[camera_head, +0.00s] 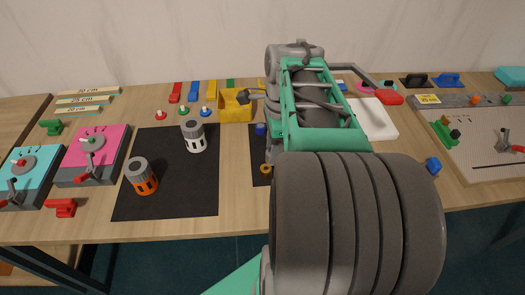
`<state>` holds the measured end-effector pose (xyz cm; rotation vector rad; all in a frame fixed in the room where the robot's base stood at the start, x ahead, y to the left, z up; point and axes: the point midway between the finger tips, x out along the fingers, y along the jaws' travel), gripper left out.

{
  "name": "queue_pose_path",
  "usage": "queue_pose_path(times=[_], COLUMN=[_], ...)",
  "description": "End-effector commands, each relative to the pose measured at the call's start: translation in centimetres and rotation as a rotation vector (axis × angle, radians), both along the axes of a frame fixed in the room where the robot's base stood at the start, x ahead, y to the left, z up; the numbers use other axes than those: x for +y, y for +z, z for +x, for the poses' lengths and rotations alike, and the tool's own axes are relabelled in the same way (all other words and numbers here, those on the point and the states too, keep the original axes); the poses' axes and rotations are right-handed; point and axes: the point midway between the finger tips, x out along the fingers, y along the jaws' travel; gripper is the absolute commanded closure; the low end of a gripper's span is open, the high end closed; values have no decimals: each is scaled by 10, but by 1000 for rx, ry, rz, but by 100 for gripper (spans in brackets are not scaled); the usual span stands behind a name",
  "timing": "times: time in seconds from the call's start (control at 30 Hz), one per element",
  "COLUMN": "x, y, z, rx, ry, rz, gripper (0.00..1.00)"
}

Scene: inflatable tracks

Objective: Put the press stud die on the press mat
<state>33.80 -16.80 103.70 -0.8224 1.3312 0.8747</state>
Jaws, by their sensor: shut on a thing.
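My arm fills the middle of the view, and its gripper is hidden behind the green and grey links. I cannot make out the press stud die for certain, nor anything held in the gripper. Two dark mats lie on the bench; I cannot tell which is the press mat. The left dark mat (172,180) is in plain view and carries a white-and-grey cylinder (194,136) and an orange-and-grey cylinder (141,176), both upright. The second dark mat (258,150) is mostly covered by my arm. A blue piece (261,129) and a yellow ring (266,169) show at its left side.
Small red (160,115), green (183,110) and blue (205,111) pegs stand behind the left mat. A yellow box (236,106) is near my arm. Pink (92,150) and teal (28,172) lever boxes stand left, a grey lever board (480,135) right.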

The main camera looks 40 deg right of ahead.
Motion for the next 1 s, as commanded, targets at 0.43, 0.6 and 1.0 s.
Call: queue_pose_path(times=[0.43,0.6,1.0], x=[-39,-53,-61], y=[-38,-76,-128], z=[81,109,125], rx=[7,7,4], ry=[-66,-67,-66], rz=[11,10,8], gripper=[100,100,100])
